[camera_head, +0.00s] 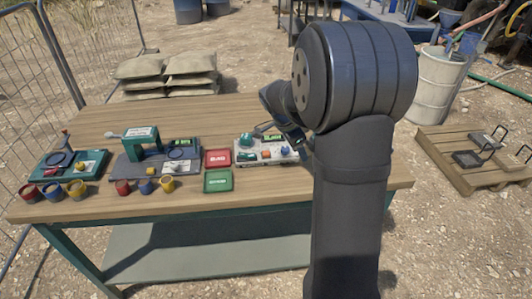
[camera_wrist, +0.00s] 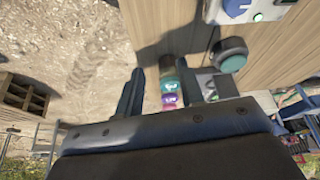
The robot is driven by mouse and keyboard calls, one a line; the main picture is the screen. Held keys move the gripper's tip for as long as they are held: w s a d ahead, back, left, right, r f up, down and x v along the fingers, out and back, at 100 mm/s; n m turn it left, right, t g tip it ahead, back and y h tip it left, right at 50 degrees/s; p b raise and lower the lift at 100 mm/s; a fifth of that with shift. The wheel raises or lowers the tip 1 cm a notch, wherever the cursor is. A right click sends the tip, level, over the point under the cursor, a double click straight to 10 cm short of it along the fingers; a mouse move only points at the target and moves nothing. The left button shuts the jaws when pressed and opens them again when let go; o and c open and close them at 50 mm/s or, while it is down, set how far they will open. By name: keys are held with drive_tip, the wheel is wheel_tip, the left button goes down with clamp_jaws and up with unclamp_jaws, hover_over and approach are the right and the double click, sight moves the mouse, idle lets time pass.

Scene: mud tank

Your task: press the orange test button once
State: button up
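A pale control panel (camera_head: 250,157) lies on the table, just left of my arm in the head view. A small orange button (camera_head: 266,154) appears on it, with a green part (camera_head: 247,156) to its left and a small display (camera_head: 271,138) behind. My gripper is mostly hidden behind my arm in the head view. In the wrist view my gripper (camera_wrist: 167,88) has its two dark fingers apart, with small coloured round things showing between them. A round green knob (camera_wrist: 231,54) shows to their right. I cannot make out the orange button in the wrist view.
The wooden table (camera_head: 120,200) also holds a red tray (camera_head: 217,158), a green tray (camera_head: 217,181), coloured cups (camera_head: 76,188) and two green-and-grey devices left of the panel. Sandbags (camera_head: 165,72) lie behind. A pallet (camera_head: 460,165) and a white barrel (camera_head: 438,85) stand right.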

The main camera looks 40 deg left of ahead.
clamp_jaws()
idle(1.3)
